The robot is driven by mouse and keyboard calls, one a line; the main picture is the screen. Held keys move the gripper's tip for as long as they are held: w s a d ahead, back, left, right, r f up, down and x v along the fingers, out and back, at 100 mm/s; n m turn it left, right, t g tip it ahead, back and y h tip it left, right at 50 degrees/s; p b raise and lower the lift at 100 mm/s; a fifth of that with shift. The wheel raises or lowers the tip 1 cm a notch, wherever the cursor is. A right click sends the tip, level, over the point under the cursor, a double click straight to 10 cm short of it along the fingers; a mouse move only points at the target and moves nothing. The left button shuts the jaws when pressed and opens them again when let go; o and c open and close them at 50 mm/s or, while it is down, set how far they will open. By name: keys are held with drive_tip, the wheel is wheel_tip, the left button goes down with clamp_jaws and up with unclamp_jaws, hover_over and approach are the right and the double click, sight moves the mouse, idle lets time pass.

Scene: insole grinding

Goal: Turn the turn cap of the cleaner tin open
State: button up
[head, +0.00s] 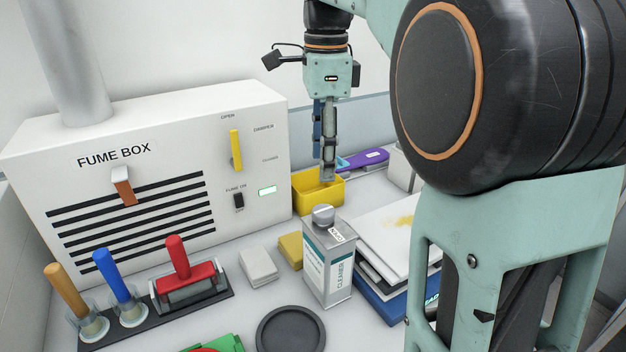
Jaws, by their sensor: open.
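The cleaner tin (327,268) stands upright on the bench in the head view, a rectangular metal can with a white and teal label. Its grey round turn cap (323,215) sits on top, beside a small white tag. My gripper (328,178) points down above and behind the tin in the picture, its fingertips over the yellow bin's area. It is open, seen nearly edge-on, and appears empty. The fingers look apart from the cap. The marking on the tag is too small to read well.
A yellow bin (304,204) stands behind the tin. Stacked sheets and a blue box (384,303) lie close on its right. Grey and yellow blocks (259,266) lie left. A dark round dish (290,331) is in front. The fume box (150,170) fills the left back.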

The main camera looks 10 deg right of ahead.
sight(323, 210)
wheel_tip(323, 210, down, 11)
drive_tip(key=shift+s+r+b, duration=0.15)
drive_tip(key=shift+r+b, duration=0.05)
drive_tip(key=shift+b, duration=0.55)
drive_tip(key=c, duration=1.2)
drive_tip(key=shift+o, duration=0.2)
